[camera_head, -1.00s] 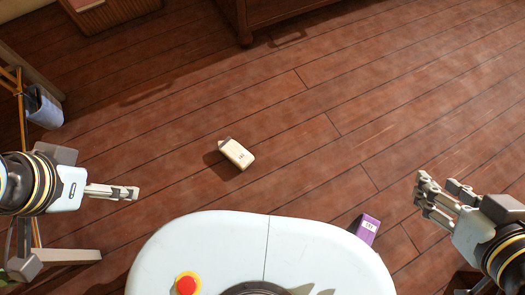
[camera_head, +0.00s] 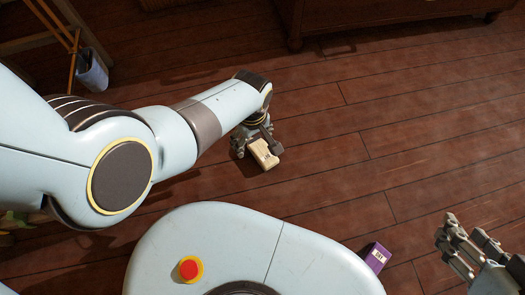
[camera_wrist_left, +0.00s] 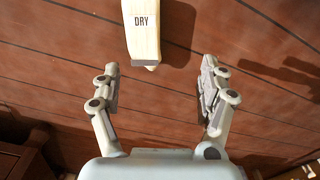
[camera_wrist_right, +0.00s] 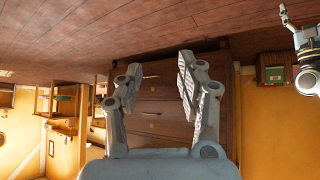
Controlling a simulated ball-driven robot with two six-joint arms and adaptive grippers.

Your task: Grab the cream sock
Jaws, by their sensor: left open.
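In the left wrist view the sock (camera_wrist_left: 143,32) shows dark letters reading DRY and lies at the top, just beyond the fingertips. My left gripper (camera_wrist_left: 160,70) is open and empty, with its fingers apart on either side of the sock's line. In the head view my left gripper (camera_head: 257,145) is over the floor right at the sock and partly overlaps it. My right gripper (camera_head: 464,228) is open and empty at the right; it also shows in the right wrist view (camera_wrist_right: 160,64).
A purple labelled item (camera_head: 376,257) lies beside my base at the right. A grey-blue bin (camera_head: 92,72) stands at the far left by a wooden frame. Dark wooden furniture (camera_head: 380,14) is at the back. The floor right of the sock is clear.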

